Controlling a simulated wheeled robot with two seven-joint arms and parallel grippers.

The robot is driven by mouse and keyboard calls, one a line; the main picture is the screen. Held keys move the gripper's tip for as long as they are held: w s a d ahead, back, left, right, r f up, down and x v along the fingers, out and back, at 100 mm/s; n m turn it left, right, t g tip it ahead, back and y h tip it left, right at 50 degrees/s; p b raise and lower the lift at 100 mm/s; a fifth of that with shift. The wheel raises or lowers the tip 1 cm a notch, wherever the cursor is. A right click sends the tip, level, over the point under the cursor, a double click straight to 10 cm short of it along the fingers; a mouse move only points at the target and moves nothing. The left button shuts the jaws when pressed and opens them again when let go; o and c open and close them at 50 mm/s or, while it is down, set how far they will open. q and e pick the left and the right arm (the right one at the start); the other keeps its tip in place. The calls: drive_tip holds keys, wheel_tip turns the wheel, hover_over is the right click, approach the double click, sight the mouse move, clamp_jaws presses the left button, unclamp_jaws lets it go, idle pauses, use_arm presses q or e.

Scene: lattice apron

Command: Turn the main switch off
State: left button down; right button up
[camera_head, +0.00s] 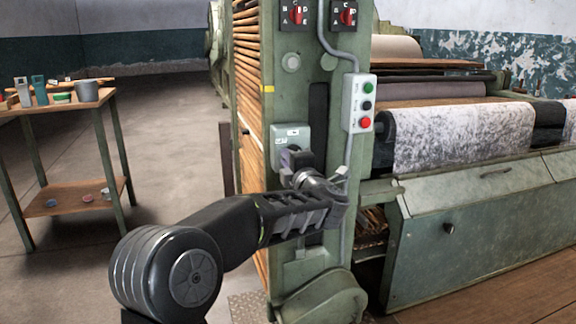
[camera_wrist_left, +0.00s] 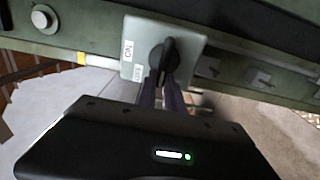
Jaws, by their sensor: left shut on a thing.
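The main switch is a grey box (camera_head: 291,136) on the green machine's front post, with a small white label on top. In the left wrist view the switch box (camera_wrist_left: 137,58) carries a black rotary knob (camera_wrist_left: 165,55) and two white labels, one reading ON; the other is too small to read surely. My left gripper (camera_head: 290,158) is at the lower part of the box and hides the knob in the head view. In the left wrist view its two fingers (camera_wrist_left: 163,82) are closed on the knob. My right gripper is not in view.
A push-button box (camera_head: 361,103) and a grey conduit are close right of the switch. Two red rotary selectors (camera_head: 344,15) are above. The machine's fabric roll (camera_head: 462,136) lies to the right. A small table (camera_head: 62,106) with cups stands left, with open floor between.

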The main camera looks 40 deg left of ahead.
use_arm(q)
drive_tip(key=shift+r, duration=0.1)
idle(0.3)
drive_tip(key=c, duration=1.7)
unclamp_jaws()
drive_tip(key=shift+c, duration=0.2)
drive_tip(key=shift+o, duration=1.4)
drive_tip(key=shift+w, duration=0.1)
drive_tip(key=p+v, duration=0.1)
drive_tip(key=v, duration=0.6)
drive_tip(key=shift+s+d, duration=0.25)
drive_tip(key=shift+d, duration=0.05)
